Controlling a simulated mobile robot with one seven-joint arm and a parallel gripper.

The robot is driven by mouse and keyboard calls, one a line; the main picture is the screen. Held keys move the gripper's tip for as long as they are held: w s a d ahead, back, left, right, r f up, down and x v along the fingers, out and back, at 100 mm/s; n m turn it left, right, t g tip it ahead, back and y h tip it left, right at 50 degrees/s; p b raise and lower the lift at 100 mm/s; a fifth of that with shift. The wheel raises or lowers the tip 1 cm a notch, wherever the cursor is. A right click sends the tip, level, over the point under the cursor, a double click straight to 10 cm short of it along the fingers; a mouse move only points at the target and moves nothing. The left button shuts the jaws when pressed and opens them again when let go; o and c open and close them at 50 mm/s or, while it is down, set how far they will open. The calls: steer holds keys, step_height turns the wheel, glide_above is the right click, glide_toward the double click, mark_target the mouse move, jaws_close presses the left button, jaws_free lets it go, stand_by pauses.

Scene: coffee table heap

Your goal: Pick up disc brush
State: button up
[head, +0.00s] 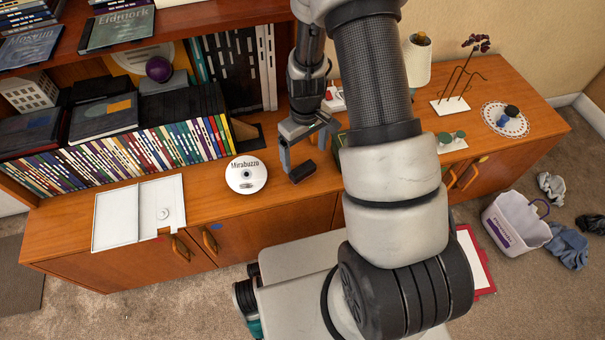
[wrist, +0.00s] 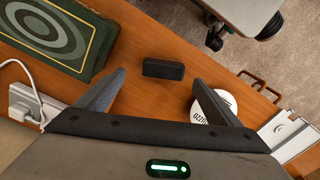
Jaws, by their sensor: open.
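The disc brush, a small black block (head: 302,172), lies on the wooden cabinet top just right of the white disc. In the wrist view the brush (wrist: 163,69) lies ahead of my gripper (wrist: 158,82), between the lines of the two fingers, with clear wood on both sides of it. My gripper (head: 304,150) is open and empty, pointing down close above the brush. Neither finger appears to touch it. The exact height gap cannot be told.
The white disc (head: 246,175) lies beside the brush, partly behind one finger in the wrist view. An open white case (head: 117,217) lies farther left. A green box with circles (wrist: 52,35) lies on the other side. A white device with a cable (wrist: 24,101) sits near that box.

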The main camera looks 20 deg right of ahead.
mark_target(302, 168)
steer(key=f, duration=0.2)
steer(key=f+b, duration=0.1)
steer(key=f, duration=0.2)
steer(key=f+b, duration=0.1)
steer(key=f, duration=0.1)
steer(key=shift+s+a+f, duration=0.15)
steer(key=shift+a, duration=0.2)
steer(key=shift+c, duration=0.3)
steer(key=c, duration=1.2)
step_height(302, 168, up, 10)
steer(key=p, duration=0.2)
steer(key=shift+p, duration=0.4)
